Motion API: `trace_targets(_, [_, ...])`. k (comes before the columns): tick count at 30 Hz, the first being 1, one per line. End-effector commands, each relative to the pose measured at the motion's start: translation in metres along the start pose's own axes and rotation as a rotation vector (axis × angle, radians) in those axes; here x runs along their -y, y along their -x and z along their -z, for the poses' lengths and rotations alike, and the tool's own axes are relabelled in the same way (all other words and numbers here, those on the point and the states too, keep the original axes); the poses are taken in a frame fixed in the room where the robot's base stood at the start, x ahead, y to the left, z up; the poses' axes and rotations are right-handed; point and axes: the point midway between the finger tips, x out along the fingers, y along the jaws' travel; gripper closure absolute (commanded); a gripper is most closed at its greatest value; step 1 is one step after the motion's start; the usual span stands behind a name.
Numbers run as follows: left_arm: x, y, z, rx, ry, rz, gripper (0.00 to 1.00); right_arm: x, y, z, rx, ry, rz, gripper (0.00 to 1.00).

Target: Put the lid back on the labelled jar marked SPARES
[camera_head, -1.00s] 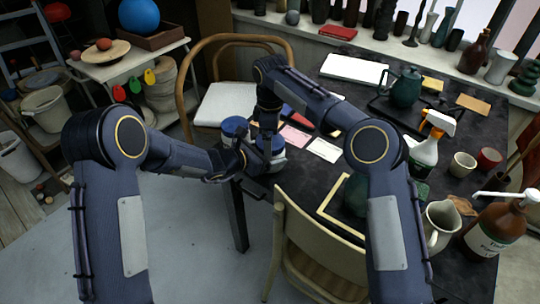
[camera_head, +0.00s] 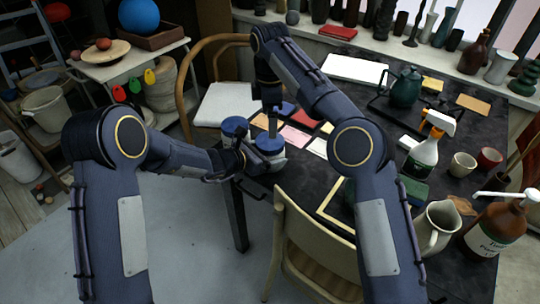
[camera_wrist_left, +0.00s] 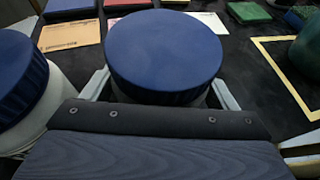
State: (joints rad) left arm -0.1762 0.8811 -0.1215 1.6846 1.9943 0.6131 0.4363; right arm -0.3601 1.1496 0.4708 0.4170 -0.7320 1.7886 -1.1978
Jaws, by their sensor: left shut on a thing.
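A jar (camera_head: 276,160) with a blue lid (camera_head: 270,143) stands near the table's left corner. The lid (camera_wrist_left: 165,48) sits over the jar's top; I cannot tell whether it is fully seated. My left gripper (camera_head: 257,162) is shut on the jar's body, a finger on each side below the lid in the left wrist view. My right gripper (camera_head: 273,126) points down just above the lid; its jaws are too small to read. A second blue-lidded jar (camera_head: 235,128) stands close beside it, also at the left of the wrist view (camera_wrist_left: 22,85). No SPARES label shows.
Coloured cards and an orange envelope (camera_wrist_left: 70,35) lie behind the jars. A yellow frame (camera_head: 335,205) lies to the right. A teapot (camera_head: 405,88), spray bottle (camera_head: 424,155) and pitcher (camera_head: 436,228) stand farther right. Chairs (camera_head: 315,250) flank the table.

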Motion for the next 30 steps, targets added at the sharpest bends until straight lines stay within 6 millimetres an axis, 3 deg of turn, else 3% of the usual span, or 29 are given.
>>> trace_targets(13, [0.001, 0.000, 0.000, 0.001, 0.000, 0.001, 0.83, 0.000, -0.002, -0.001, 0.001, 0.027, 0.002, 0.05])
trace_targets(24, [0.001, 0.000, 0.000, 0.001, 0.000, 0.001, 0.83, 0.001, -0.055, -0.001, -0.002, 0.028, 0.004, 0.05])
trace_targets(30, [0.001, 0.000, 0.000, 0.001, 0.000, 0.001, 0.83, 0.001, -0.074, -0.001, -0.001, 0.026, 0.001, 0.05])
